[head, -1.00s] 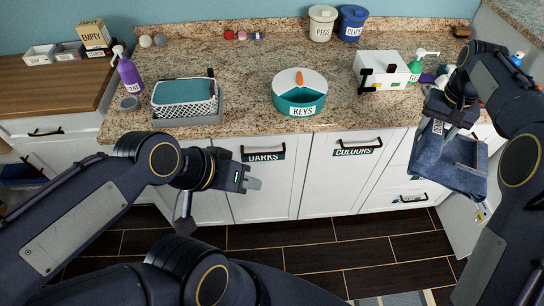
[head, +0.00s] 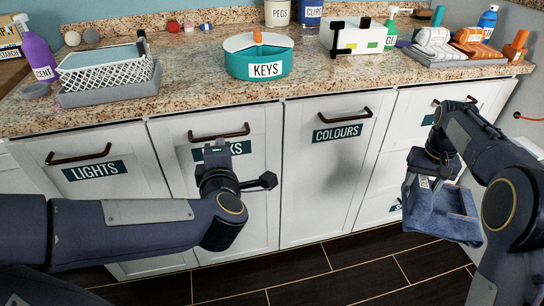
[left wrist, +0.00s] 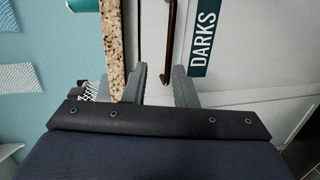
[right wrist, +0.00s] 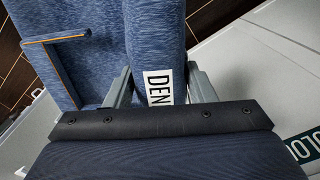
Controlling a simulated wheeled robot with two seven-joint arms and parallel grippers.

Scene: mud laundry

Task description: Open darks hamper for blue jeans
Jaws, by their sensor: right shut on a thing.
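The darks hamper (head: 262,145) is a white front with a dark bar handle (head: 219,134). It looks closed. My left gripper (head: 217,152) is in front of it, just below the handle, and hides part of the DARKS label. In the left wrist view its fingers (left wrist: 158,74) are apart, with the handle (left wrist: 170,35) ahead of the gap between them and the label (left wrist: 203,40) to the right. My right gripper (head: 424,178) is shut on the folded blue jeans (head: 445,216), held in front of the drawers at the right. The right wrist view shows the jeans (right wrist: 165,35) between its fingers.
The lights hamper (head: 130,185) is left of darks, and the colours hamper (head: 312,190) is right; both look closed. The granite counter (head: 200,75) above holds a basket (head: 105,75), a keys bowl (head: 258,65) and bottles. The dark floor (head: 340,270) in front is clear.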

